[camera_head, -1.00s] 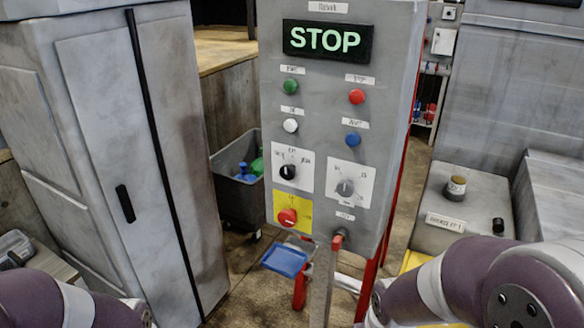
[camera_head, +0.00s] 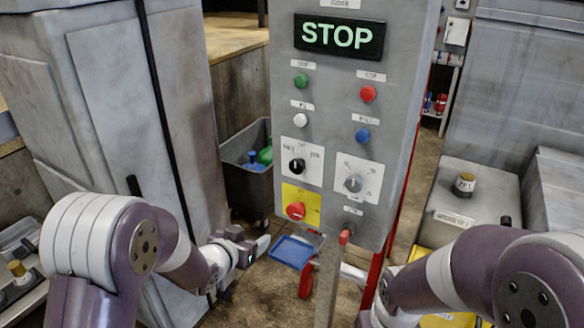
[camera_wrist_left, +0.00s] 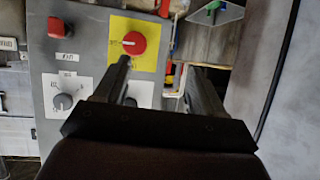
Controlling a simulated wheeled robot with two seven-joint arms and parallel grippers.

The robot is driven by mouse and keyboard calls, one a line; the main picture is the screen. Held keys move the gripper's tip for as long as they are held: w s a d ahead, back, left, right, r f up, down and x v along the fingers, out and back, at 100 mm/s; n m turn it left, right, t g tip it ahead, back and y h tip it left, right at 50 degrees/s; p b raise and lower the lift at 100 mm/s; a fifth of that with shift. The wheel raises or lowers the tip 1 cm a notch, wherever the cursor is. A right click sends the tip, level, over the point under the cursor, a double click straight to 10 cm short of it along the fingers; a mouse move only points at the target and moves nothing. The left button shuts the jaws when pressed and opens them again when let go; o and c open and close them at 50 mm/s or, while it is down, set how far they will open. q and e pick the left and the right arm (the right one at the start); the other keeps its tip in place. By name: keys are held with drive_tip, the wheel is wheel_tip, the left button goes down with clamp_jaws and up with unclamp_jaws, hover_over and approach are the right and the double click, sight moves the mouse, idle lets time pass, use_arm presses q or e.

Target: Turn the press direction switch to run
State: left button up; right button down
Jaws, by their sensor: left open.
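A grey control panel (camera_head: 325,80) stands upright with a lit STOP display (camera_head: 339,36). A black rotary switch (camera_head: 297,166) sits on a white plate with small labels I cannot read surely. A grey rotary knob (camera_head: 353,183) is to its right; it also shows in the left wrist view (camera_wrist_left: 65,101). I cannot tell by label which is the press direction switch. My left gripper (camera_head: 262,244) is open and empty, below and left of the panel, apart from the black switch. In the left wrist view the fingers (camera_wrist_left: 160,70) partly hide the black switch's plate (camera_wrist_left: 142,93). My right gripper is out of view.
A red knob on a yellow plate (camera_head: 296,210) is below the black switch. Green, red, white and blue buttons sit above. A blue tray (camera_head: 291,252) and red lever (camera_head: 345,236) are near the panel's bottom. A grey cabinet (camera_head: 110,110) stands left, a dark bin (camera_head: 245,190) behind.

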use_arm(q)
wheel_tip(320, 180, up, 5)
drive_tip(key=w+d+m+t+h, duration=0.1)
drive_tip(key=w+d+t+h, duration=0.1)
drive_tip(key=d+h, duration=0.1)
drive_tip(key=t+h, duration=0.1)
drive_tip(key=h, duration=0.1)
approach(295, 169)
drive_tip(key=p+x, duration=0.5)
drive_tip(key=x, duration=0.2)
drive_tip(key=shift+r, duration=0.2)
drive_tip(key=shift+w+d+f+p, duration=0.1)
drive_tip(key=shift+w+d+p, duration=0.3)
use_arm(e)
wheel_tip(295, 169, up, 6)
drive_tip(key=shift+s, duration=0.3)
use_arm(q)
drive_tip(key=shift+w, duration=0.1)
